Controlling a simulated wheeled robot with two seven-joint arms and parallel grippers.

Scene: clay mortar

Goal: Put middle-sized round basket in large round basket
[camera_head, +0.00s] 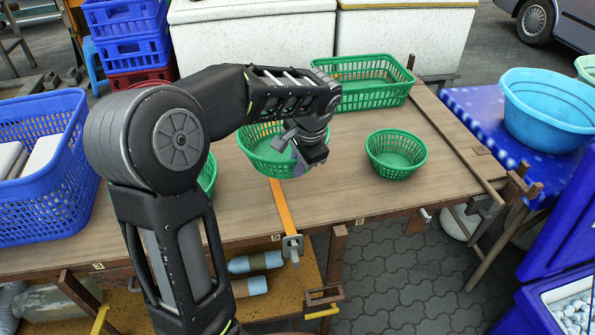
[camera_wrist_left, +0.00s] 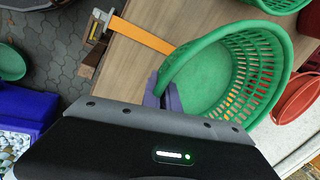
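The middle-sized round basket (camera_head: 262,152), green and slatted, is at the middle of the table, larger than the small round green basket (camera_head: 396,155) to its right. My left gripper (camera_head: 303,164) is at its right rim. In the left wrist view, the purple fingers of the gripper (camera_wrist_left: 163,95) sit close on either side of the wall of the middle-sized basket (camera_wrist_left: 210,75), shut on it. Whether its bottom touches the table cannot be told. Another green basket (camera_head: 208,176), perhaps the large round one, is mostly hidden behind my left arm. My right gripper is not in view.
A rectangular green basket (camera_head: 365,85) stands at the back of the wooden table (camera_head: 340,205). An orange strip (camera_head: 284,210) crosses the table's front. A blue basket (camera_head: 40,165) stands at the left. A light-blue basin (camera_head: 545,110) is at the right. Table is bare around the small basket.

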